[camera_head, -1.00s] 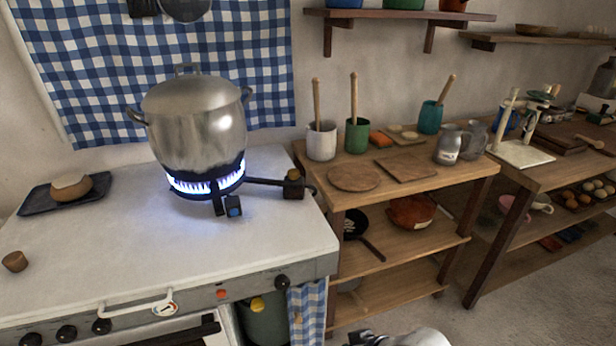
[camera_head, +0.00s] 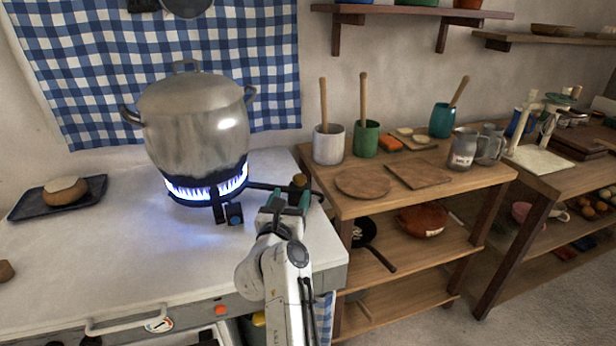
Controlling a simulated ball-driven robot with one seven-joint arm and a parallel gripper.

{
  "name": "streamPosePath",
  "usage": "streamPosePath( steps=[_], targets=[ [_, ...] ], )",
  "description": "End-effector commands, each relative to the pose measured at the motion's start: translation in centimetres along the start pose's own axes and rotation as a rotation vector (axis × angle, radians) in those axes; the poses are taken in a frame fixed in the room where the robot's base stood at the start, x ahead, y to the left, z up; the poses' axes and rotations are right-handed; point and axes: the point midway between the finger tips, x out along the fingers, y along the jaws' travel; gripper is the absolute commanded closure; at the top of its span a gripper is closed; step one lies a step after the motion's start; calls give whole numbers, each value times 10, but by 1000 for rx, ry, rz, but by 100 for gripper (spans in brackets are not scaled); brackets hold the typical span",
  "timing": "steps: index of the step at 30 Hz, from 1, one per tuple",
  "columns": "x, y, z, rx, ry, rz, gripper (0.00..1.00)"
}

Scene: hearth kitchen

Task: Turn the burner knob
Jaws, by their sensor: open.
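A gas burner (camera_head: 205,190) stands on the white stove top with blue flames under a large lidded metal pot (camera_head: 197,130). A dark pipe runs right from the burner to a brass-coloured knob (camera_head: 299,180) near the right edge of the stove top. My gripper (camera_head: 290,197) is open, with its teal-tipped fingers just in front of the brass knob. The fingers and wrist hide the lower part of the knob's fitting. I cannot tell whether they touch it.
A wooden shelf unit (camera_head: 430,196) with utensil pots, boards and mugs stands close to the right. The middle front of the stove top (camera_head: 130,262) is clear.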

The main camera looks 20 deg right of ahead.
Motion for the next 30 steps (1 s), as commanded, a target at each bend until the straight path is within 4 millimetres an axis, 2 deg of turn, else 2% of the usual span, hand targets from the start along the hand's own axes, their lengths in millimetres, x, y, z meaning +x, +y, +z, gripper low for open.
streamPosePath(
  steps=[3,7,18,21,30],
  targets=[
    [-1,8,-8,56,53,-10,37],
    [10,7,-10,61,59,-14,37],
    [76,5,-14,56,54,-13,37],
    [89,5,-16,57,54,-13,37],
    [105,5,-13,55,52,-11,37]
  ],
)
